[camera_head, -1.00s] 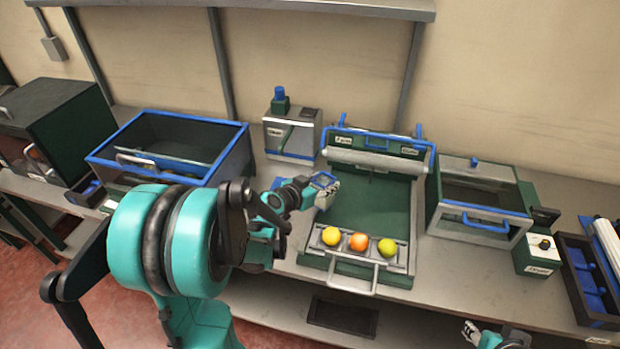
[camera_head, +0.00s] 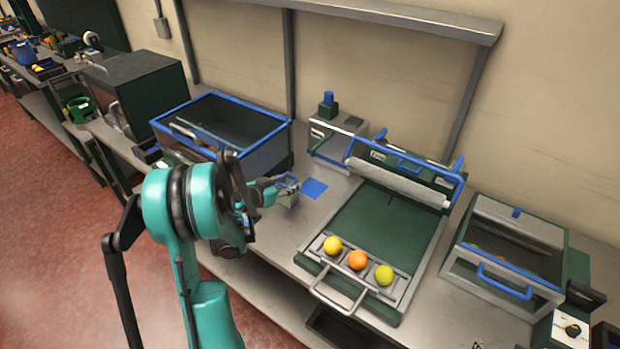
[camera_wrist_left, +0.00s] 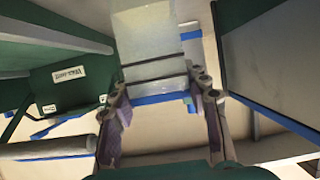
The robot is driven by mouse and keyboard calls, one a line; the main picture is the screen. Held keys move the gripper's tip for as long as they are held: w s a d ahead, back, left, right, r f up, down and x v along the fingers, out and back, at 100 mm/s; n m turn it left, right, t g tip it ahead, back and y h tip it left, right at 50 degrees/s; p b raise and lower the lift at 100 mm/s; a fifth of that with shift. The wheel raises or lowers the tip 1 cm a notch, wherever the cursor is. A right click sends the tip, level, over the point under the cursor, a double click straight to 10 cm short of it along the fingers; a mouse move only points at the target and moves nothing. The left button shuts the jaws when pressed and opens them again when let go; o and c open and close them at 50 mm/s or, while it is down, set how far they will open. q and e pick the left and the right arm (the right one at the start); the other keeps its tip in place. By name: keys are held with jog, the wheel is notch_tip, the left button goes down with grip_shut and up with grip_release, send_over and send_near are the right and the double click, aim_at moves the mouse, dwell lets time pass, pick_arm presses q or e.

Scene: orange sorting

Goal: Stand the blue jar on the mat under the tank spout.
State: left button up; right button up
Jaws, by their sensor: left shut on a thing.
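My left gripper (camera_head: 288,190) is shut on the jar, which shows a blue rim and a pale body in the left wrist view (camera_wrist_left: 155,72), between the two fingers. The fingers partly hide the jar in the head view. The gripper is just left of the blue mat (camera_head: 314,188), which lies bare on the bench. The tank (camera_head: 338,138), a grey box with a green and blue top, stands behind the mat. I cannot make out the spout. My right gripper does not show clearly.
A blue-rimmed bin (camera_head: 225,120) stands left of the tank. The green sorting tray (camera_head: 385,235) is to the right, with a yellow fruit (camera_head: 333,244), an orange one (camera_head: 357,260) and a yellow-green one (camera_head: 384,275) at its front. A clear-fronted box (camera_head: 505,262) is farther right.

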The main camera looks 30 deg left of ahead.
pick_arm(q)
jog(key=b+x, duration=0.1)
jog(key=x, duration=0.4)
jog(key=r+b+x, duration=0.1)
jog(key=b+x, duration=0.1)
jog(key=x, duration=0.2)
jog(key=b+x, duration=0.1)
jog(key=x, duration=0.4)
jog(key=shift+w+d+r+b, duration=0.1)
jog(key=shift+w+r+b, duration=0.1)
jog(key=shift+w+b, duration=0.3)
jog(key=shift+r, duration=0.15)
jog(key=o, duration=1.5)
jog(key=shift+c, duration=0.2)
